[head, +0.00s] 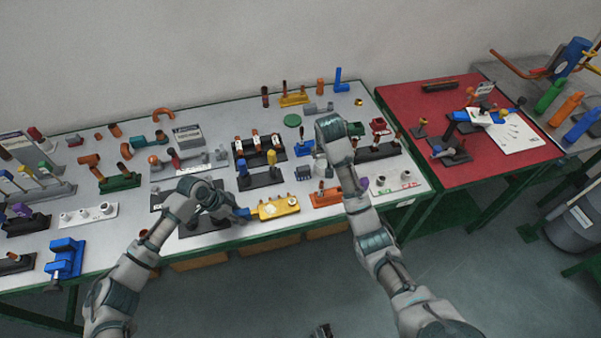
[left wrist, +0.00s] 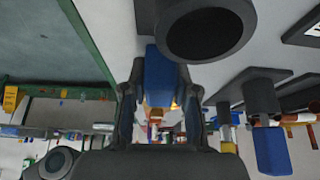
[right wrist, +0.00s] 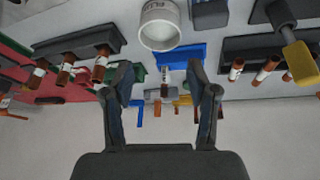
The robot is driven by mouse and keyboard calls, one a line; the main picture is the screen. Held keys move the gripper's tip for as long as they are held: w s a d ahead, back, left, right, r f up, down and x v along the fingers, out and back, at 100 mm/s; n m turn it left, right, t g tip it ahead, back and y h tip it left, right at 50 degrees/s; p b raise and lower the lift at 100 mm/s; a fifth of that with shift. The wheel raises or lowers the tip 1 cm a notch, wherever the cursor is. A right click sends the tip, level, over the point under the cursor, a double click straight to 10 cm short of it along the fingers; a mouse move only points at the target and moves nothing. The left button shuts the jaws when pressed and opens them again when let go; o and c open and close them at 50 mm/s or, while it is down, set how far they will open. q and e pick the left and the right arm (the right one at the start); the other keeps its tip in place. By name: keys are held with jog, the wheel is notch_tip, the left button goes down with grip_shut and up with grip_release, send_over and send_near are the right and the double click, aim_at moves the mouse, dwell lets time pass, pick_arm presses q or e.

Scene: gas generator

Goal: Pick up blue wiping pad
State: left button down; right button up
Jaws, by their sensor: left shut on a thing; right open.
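A blue block that looks like the blue wiping pad (head: 241,213) is at the tip of my left gripper (head: 231,212), near the front edge of the workbench, just left of a yellow holder (head: 278,207). In the left wrist view the blue pad (left wrist: 160,78) sits between the two fingers of my left gripper (left wrist: 160,92), which is shut on it. I cannot tell whether the pad touches the bench. My right gripper (right wrist: 158,80) is open and empty in the right wrist view, over the bench's right part. In the head view its fingers are mostly hidden by its own arm.
The grey workbench (head: 235,122) is crowded with holders and fittings. A dark round part (left wrist: 205,32) is close to the left fingers. A white cup (right wrist: 160,26) lies beyond the right fingers. A red-topped table (head: 420,105) adjoins on the right.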

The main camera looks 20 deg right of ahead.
jog(key=n+y, duration=0.2)
send_near(303, 169)
jog(key=x, duration=0.5)
jog(key=shift+w+d+f, duration=0.1)
jog(key=shift+d, duration=0.15)
jog(key=shift+w+a+f, duration=0.1)
jog(key=shift+a+f, duration=0.1)
jog(key=x, duration=0.4)
jog(key=shift+a+f, duration=0.1)
jog(key=shift+f, duration=0.1)
jog(key=shift+w+d+f, duration=0.2)
jog(key=shift+d+f, duration=0.15)
jog(key=shift+f, duration=0.25)
jog(key=shift+o, duration=0.6)
jog(key=shift+r, duration=0.1)
jog(key=c, duration=0.4)
jog(key=shift+a, duration=0.15)
jog(key=shift+c, duration=0.2)
